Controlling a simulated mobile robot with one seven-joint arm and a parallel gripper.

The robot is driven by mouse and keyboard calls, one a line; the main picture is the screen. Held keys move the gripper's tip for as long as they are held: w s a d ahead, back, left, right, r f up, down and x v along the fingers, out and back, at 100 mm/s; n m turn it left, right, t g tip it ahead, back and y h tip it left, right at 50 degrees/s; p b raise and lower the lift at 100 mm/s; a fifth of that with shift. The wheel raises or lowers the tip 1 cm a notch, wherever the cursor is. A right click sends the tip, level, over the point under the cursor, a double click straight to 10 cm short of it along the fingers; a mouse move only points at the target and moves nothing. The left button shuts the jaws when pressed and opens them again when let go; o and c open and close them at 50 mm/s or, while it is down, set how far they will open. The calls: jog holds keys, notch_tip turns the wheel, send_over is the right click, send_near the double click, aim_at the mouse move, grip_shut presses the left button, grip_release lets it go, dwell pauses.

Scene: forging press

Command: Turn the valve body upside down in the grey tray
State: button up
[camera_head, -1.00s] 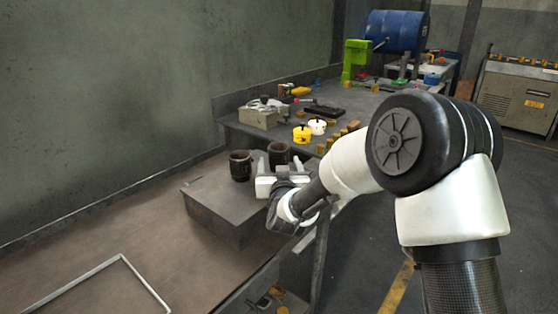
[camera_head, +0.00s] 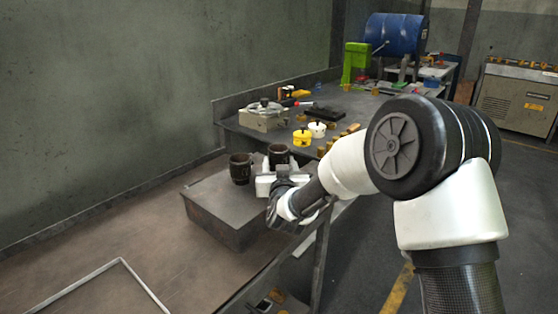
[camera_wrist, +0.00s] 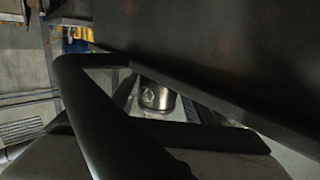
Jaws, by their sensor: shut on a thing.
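The block (camera_head: 225,212) stands on a brown bench (camera_head: 130,222) against the wall. Behind are a grey box (camera_head: 263,118), a yellow pot (camera_head: 302,135), a white pot (camera_head: 317,129) and several small brass-coloured blocks. The bench between block and pale rim is clear.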

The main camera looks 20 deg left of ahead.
jog(key=shift+r+p, duration=1.7)
jog(key=shift+r, duration=2.2)
notch_tip(320, 180, up, 9)
jog(key=p, duration=0.4)
jog(key=shift+f, duration=0.15)
jog(key=m+y+b, duration=0.1)
jog(key=m+b, duration=0.7)
